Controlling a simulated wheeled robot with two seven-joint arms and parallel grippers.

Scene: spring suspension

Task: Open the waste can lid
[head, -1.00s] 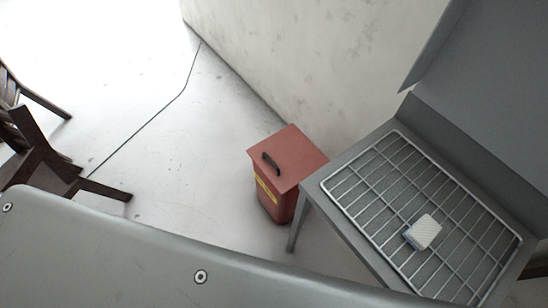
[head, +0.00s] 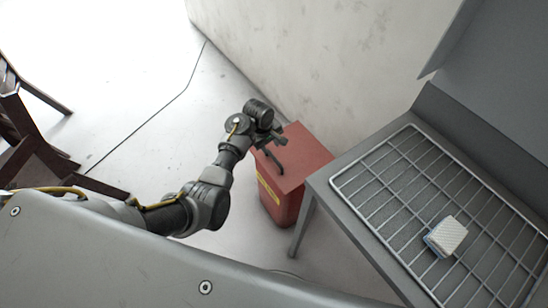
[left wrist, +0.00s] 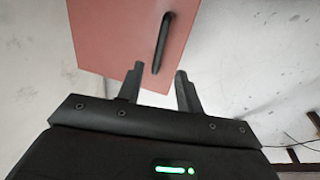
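The red waste can (head: 277,203) stands on the floor against the wall, left of the grill. Its flat red lid (head: 308,152) is closed and has a dark bar handle (head: 273,159). My left gripper (head: 272,141) is over the lid's near left part, close to the handle. In the left wrist view my left gripper (left wrist: 160,78) is open and its two fingers are apart. The handle (left wrist: 162,43) lies just beyond the fingertips, roughly between them, over the red lid (left wrist: 115,38). I cannot tell whether a finger touches the handle. My right gripper is not in view.
A grey grill with a wire rack (head: 400,215) stands right of the can, with a white-topped block (head: 447,236) on the rack. A pale wall (head: 310,70) rises behind. A dark wooden chair (head: 40,150) is at the left. The floor between is clear.

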